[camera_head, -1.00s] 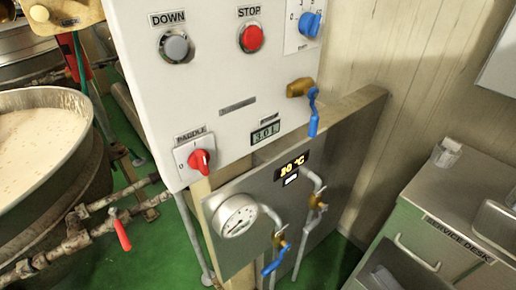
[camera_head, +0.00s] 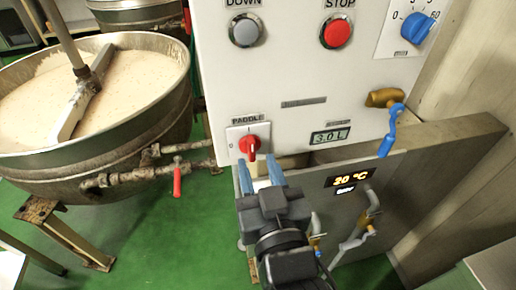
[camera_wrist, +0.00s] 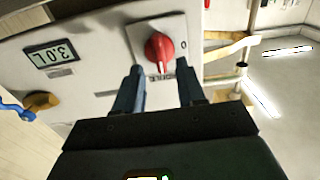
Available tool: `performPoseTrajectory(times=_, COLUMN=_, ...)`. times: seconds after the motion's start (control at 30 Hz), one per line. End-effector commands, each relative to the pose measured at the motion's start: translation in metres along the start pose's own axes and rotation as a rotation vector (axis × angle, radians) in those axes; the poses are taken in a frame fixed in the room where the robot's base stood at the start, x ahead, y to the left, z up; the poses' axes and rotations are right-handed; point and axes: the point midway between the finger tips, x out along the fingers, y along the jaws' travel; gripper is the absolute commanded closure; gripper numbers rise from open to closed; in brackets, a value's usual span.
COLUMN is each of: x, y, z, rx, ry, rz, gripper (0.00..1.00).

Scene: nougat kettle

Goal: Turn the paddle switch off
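The red paddle switch knob (camera_head: 250,148) sits on a white plate under the PADDLE label on the white panel. In the wrist view the gripper (camera_wrist: 160,80) is open and empty, the knob lying beyond and between the fingertips. I cannot tell whether they touch it.
The panel also bears a grey DOWN button (camera_head: 245,30), a red STOP button (camera_head: 336,32), a blue dial (camera_head: 417,27) and a blue-handled tap (camera_head: 388,130). A kettle (camera_head: 110,150) of pale mass stands at left, with a red-handled pipe valve (camera_head: 177,180) beside it.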

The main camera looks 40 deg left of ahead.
Motion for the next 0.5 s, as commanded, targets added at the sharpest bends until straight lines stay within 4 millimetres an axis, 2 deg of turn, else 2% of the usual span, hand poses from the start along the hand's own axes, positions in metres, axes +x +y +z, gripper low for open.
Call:
performPoseTrajectory(times=0.2, x=0.03, y=0.0, z=-0.002, rx=0.001, ry=0.001, rz=0.0, gripper=0.61)
performPoseTrajectory(times=0.5, x=0.04, y=0.0, z=0.0, rx=0.001, ry=0.0, rz=0.001, gripper=0.61)
